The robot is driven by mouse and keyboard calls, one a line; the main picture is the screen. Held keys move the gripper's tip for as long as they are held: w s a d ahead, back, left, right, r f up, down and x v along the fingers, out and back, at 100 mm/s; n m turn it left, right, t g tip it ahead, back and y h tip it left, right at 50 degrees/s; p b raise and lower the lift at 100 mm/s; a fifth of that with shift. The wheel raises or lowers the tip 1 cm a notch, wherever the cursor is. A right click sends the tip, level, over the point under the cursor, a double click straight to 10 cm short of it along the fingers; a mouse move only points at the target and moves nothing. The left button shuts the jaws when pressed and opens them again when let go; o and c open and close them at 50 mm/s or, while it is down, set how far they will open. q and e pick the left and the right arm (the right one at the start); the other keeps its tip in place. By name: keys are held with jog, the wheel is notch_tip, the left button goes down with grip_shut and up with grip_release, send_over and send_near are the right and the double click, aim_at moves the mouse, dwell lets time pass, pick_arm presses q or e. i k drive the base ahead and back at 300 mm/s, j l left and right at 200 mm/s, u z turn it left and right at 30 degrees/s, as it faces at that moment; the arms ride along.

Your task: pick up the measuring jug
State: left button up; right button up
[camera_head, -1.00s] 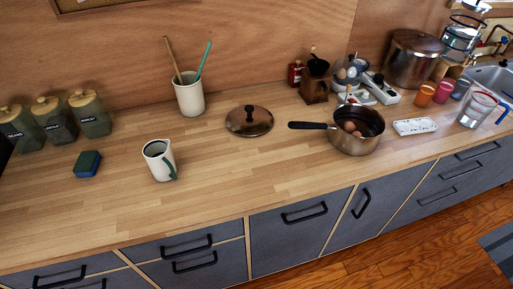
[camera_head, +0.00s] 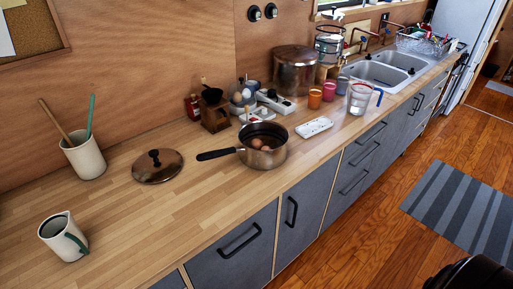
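The measuring jug (camera_head: 359,99) is a clear, see-through jug with a blue handle on its right side. It stands upright on the wooden counter (camera_head: 190,212), close to the front edge and left of the sink. Nothing touches its handle. Neither my left nor my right gripper shows in the head view.
Orange and pink cups (camera_head: 315,98) and a white tray (camera_head: 314,127) are left of the jug. A saucepan (camera_head: 262,146) with eggs stands farther left, beside a lid (camera_head: 158,167). The sink (camera_head: 372,75) is behind right. Open wooden floor (camera_head: 365,215) lies before the drawers.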

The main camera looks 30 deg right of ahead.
aim_at(360, 91)
jog(key=z, duration=1.65)
